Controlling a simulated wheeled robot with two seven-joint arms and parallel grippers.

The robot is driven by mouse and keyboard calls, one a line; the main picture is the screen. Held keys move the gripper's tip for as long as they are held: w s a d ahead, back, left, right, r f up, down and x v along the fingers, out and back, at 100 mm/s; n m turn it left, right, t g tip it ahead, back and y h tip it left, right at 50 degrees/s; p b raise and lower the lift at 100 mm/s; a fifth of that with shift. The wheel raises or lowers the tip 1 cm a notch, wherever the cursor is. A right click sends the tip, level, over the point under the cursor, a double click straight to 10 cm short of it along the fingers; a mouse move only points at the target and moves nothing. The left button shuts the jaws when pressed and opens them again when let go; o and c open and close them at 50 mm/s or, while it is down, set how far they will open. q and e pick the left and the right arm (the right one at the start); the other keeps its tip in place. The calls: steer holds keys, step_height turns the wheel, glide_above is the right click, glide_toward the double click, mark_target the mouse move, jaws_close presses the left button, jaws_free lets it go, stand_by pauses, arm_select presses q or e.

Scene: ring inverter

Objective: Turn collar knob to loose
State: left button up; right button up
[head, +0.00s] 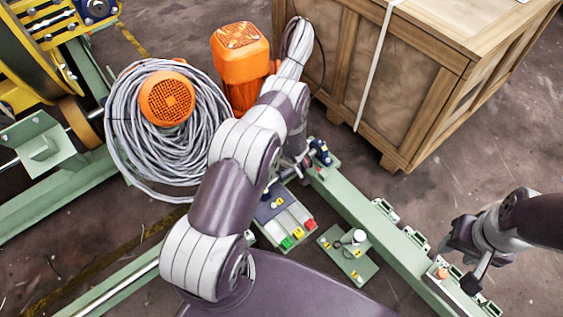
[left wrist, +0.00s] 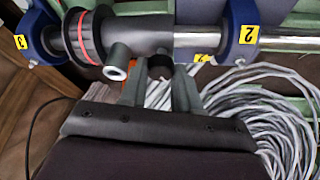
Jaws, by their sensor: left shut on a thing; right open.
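In the left wrist view, a dark collar (left wrist: 148,36) sits on a bright metal shaft (left wrist: 205,40) between two blue brackets numbered 3 (left wrist: 38,42) and 2 (left wrist: 243,38). A small black knob (left wrist: 160,66) projects from the collar. My left gripper (left wrist: 160,82) is shut on this knob, its fingertips partly hiding it. A grey hollow stub (left wrist: 118,62) stands beside it, near a black ring with a red stripe (left wrist: 88,36). In the head view my left arm hides most of the collar. My right gripper (head: 462,262) is open and empty over the green rail.
A wooden crate (head: 400,65) stands behind the green rail (head: 365,210). A grey cable coil (head: 125,130) and an orange motor (head: 240,60) lie left of my left arm. A button box (head: 285,220) and a small green plate (head: 347,257) are on the floor side.

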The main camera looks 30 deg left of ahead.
stand_by(0.3)
arm_select(q)
steer(key=o, duration=1.1)
steer(key=shift+c, duration=0.2)
steer(key=p+v, duration=0.5)
steer(key=v, duration=0.7)
steer(key=shift+d+r+p, duration=0.15)
steer(key=shift+r+p, duration=0.2)
steer(key=shift+s, duration=0.1)
